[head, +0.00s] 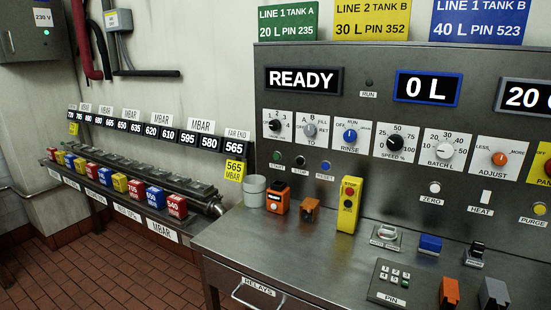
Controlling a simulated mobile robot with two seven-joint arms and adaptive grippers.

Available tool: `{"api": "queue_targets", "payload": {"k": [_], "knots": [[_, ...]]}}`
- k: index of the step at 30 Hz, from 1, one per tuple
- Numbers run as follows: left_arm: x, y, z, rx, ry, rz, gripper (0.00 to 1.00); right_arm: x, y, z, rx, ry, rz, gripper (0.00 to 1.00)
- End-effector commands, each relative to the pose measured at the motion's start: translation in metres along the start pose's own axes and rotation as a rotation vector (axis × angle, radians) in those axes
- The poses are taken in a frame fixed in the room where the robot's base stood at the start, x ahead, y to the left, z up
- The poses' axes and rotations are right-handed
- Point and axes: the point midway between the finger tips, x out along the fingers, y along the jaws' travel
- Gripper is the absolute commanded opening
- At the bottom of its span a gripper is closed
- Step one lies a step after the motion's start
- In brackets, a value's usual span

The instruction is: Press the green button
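A small dark green button (277,156) sits on the upright grey control panel (310,120), above a START label. Beside it to the right are a dark button (300,159) over a STOP label and a blue button (325,166) labelled RESET. The READY display (303,79) is above them. Neither of my grippers shows in the head view.
A metal bench (290,245) juts out below the panel. On it stand a grey cup (254,190), an orange box (278,200), a yellow box with a red STOP button (349,204) and a PIN keypad (391,283). A rack of coloured blocks (130,190) runs left.

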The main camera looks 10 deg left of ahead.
Motion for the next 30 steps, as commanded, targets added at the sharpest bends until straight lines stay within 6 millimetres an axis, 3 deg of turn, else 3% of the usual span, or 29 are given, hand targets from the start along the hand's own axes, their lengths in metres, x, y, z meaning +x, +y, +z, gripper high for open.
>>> {"api": "queue_targets", "payload": {"k": [1, 4, 5, 30], "knots": [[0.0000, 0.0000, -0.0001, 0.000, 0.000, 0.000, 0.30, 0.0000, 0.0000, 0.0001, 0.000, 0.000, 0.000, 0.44], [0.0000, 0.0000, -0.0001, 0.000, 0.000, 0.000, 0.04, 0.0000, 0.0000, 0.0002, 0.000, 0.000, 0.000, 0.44], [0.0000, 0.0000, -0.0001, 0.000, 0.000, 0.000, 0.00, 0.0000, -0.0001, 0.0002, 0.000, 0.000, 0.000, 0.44], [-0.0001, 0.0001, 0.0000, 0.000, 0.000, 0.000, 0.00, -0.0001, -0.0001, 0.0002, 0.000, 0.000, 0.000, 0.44]]}}
